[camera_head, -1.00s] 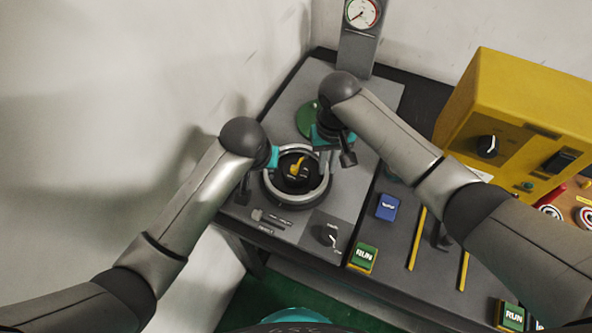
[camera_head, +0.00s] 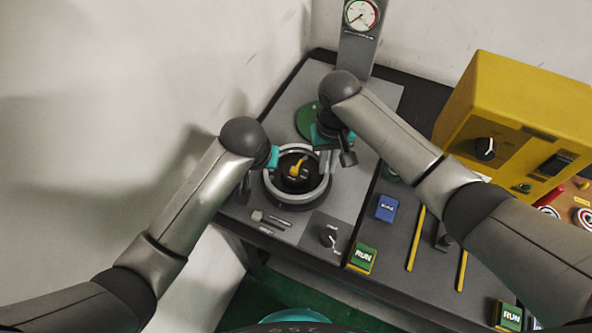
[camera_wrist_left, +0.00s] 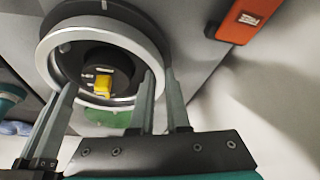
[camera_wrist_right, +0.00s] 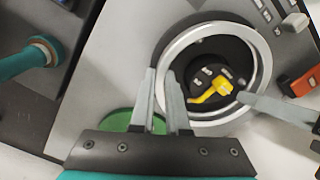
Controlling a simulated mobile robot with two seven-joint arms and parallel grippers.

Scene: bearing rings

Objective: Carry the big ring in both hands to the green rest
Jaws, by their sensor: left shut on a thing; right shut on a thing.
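The big ring (camera_head: 323,189) is a silver band around a black round hub with a yellow lever (camera_head: 298,168). It also shows in the left wrist view (camera_wrist_left: 152,52) and the right wrist view (camera_wrist_right: 263,60). My left gripper (camera_wrist_left: 159,73) is shut on its rim at one side. My right gripper (camera_wrist_right: 160,73) is shut on the rim at the other side. In the head view the right fingers (camera_head: 325,160) show at the ring's upper right; the left fingers are partly hidden. The green rest (camera_head: 306,123) is a disc behind the ring, partly covered by my right wrist.
A gauge post (camera_head: 357,45) stands at the back. A yellow box (camera_head: 520,110) with knobs stands at the right. A blue block (camera_head: 387,208), a green RUN block (camera_head: 362,257) and yellow strips (camera_head: 416,240) are right of the grey plate. A wall is close at the left.

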